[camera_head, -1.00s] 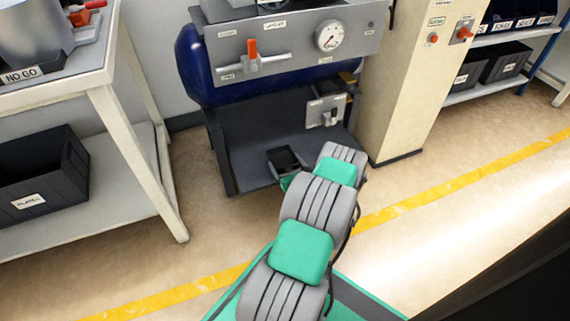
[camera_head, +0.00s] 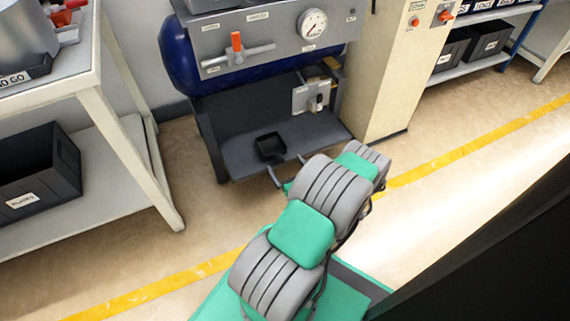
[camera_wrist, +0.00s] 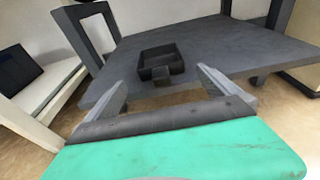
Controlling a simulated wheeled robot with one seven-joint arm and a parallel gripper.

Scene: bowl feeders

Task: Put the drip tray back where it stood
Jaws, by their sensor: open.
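The drip tray (camera_head: 270,147) is a small black open box with a short tab on its near side. It rests on the grey lower shelf (camera_head: 232,158) under the blue tank. In the wrist view the drip tray (camera_wrist: 161,62) sits on the shelf, its tab pointing at me. My gripper (camera_wrist: 165,82) is open, its two grey fingers apart on either side of the tab and short of the tray, with nothing between them. In the head view my gripper (camera_head: 288,177) shows only partly at the shelf's front edge, behind my arm.
The blue tank (camera_head: 180,62) with a gauge and an orange-handled valve (camera_head: 237,45) hangs above the shelf. A plate with a tap (camera_head: 314,96) stands at the shelf's right. A pale workbench (camera_head: 130,130) with a black bin (camera_head: 38,175) is at the left. Floor in front is open.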

